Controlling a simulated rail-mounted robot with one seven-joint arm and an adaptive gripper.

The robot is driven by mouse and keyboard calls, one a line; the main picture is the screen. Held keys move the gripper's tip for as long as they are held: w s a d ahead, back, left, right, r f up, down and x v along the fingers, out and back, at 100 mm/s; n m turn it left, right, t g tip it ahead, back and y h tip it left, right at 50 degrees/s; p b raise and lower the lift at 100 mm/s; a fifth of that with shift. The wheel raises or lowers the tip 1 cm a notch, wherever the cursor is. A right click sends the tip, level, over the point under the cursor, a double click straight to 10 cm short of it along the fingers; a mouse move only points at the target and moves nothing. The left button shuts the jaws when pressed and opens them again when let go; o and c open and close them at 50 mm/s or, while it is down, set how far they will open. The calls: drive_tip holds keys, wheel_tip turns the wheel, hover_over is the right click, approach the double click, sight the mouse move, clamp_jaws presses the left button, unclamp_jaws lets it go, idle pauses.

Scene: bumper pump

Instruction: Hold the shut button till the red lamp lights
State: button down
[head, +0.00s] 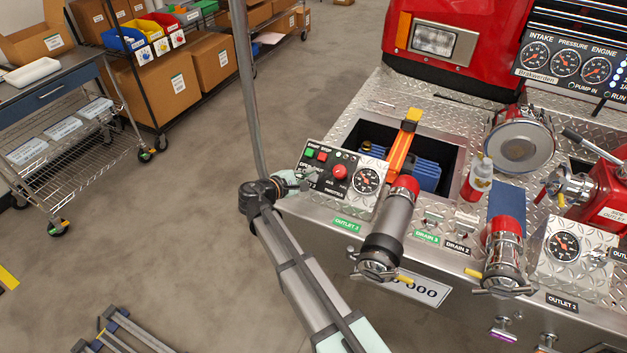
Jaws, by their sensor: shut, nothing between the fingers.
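The control panel (352,207) stands at the left end of the truck's bumper. It carries a green button (310,153), a red square button (322,157), a large red round knob (340,172) and a pressure gauge (367,180). Its labels are too small to read, so I cannot tell which button is the shut button. I cannot make out a lit red lamp. My gripper (306,182) is shut and empty at the panel's lower left corner, and covers part of it. I cannot tell whether its fingertips touch a button.
Right of the panel stand a grey pipe with a red collar (388,222) and an orange lever (402,143) over an open recess. A bottle (477,178) and a second outlet (503,255) stand further right. The floor (150,240) left of the bumper is mostly clear.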

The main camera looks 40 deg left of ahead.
drive_tip(key=shift+w+a+f+b, duration=0.15)
drive_tip(key=shift+w+f, duration=0.15)
drive_tip(key=shift+f, duration=0.2)
drive_tip(key=shift+w+d+f+b, duration=0.15)
drive_tip(key=shift+w+f, duration=0.1)
drive_tip(key=shift+f, duration=0.2)
drive_tip(key=shift+a+f, duration=0.1)
idle(0.7)
drive_tip(key=shift+w+f+b, duration=0.2)
drive_tip(key=shift+f+b, duration=0.05)
drive_tip(key=shift+b, duration=0.1)
drive_tip(key=shift+w+a+f+b, duration=0.1)
drive_tip(key=shift+w+f+b, duration=0.2)
drive_tip(key=shift+f, duration=0.15)
idle(0.8)
drive_tip(key=shift+s, duration=0.1)
idle(2.7)
drive_tip(key=shift+s+r, duration=0.45)
drive_tip(key=shift+r, duration=0.35)
drive_tip(key=shift+r+p, duration=0.1)
drive_tip(key=shift+p, duration=0.2)
drive_tip(key=shift+s+d+r+p, duration=0.1)
drive_tip(key=shift+s+r+p, duration=0.25)
drive_tip(key=shift+r, duration=0.35)
drive_tip(key=shift+s+d+r+p, duration=0.15)
drive_tip(key=shift+s+r, duration=0.35)
drive_tip(key=shift+r, duration=0.15)
drive_tip(key=shift+s+d+r+p, duration=0.1)
drive_tip(key=shift+s+r+p, duration=0.25)
drive_tip(key=shift+r, duration=0.35)
